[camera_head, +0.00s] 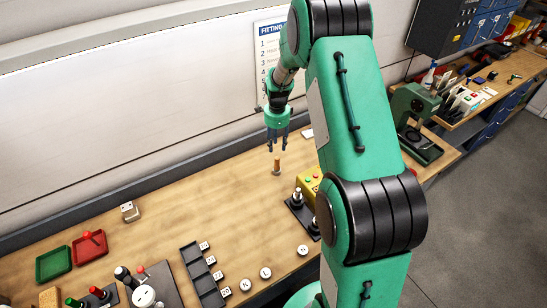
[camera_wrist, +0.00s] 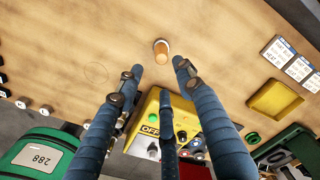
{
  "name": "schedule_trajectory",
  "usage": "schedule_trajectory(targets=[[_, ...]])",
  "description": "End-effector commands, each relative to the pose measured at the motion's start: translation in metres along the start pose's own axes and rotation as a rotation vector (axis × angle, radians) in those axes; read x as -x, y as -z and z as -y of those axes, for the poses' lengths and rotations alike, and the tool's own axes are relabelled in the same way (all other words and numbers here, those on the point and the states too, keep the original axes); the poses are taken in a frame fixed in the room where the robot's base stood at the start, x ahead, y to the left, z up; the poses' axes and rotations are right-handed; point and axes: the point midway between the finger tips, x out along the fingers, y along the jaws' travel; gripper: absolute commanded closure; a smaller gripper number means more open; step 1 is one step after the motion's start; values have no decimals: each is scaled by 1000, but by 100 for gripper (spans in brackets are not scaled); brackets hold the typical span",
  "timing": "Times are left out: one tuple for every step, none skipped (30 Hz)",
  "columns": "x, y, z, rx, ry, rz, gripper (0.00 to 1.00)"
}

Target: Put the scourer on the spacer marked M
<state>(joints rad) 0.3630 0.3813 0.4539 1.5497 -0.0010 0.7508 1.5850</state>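My gripper (camera_head: 278,143) hangs, fingers down and apart, over the back of the bench, and its fingers (camera_wrist: 155,80) look open and empty in the wrist view. A tan block (camera_head: 48,297) at the bottom left edge may be the scourer; I cannot be sure. It is far to the left of my gripper. Three white round spacers stand near the front edge: a left one (camera_head: 245,285), a middle one (camera_head: 265,272) and a right one (camera_head: 302,249). Each bears a dark letter too small to read, so I cannot tell which is M.
An orange-brown cylinder (camera_head: 277,165) stands just below my gripper and shows ahead of the fingers (camera_wrist: 161,48). A yellow control box (camera_wrist: 165,128) lies under the fingers. A black slotted rack (camera_head: 200,272), red tray (camera_head: 78,257) and green tray (camera_head: 40,274) are left. Bench centre is clear.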

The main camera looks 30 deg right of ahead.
Motion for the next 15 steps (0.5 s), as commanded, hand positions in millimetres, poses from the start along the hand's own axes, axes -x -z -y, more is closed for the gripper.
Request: schedule_trajectory(targets=[[8,-3,-1,15,6,0,63],[13,-4,-2,27,9,0,63],[21,-7,-4,46,15,0,63],[27,-9,-6,62,20,0,63],[34,-12,-8,82,24,0,63],[45,-16,-12,110,32,0,63],[54,-19,-14,134,38,-1,63],[63,-22,-18,160,45,-1,63],[76,-27,-23,196,54,-2,63],[86,-30,-27,224,61,-3,63],[96,-34,-32,253,69,-4,63],[109,-38,-38,294,79,-6,63],[120,-42,-43,326,88,-7,63],[129,-46,-49,357,95,-9,63],[142,-50,-56,398,106,-11,63]])
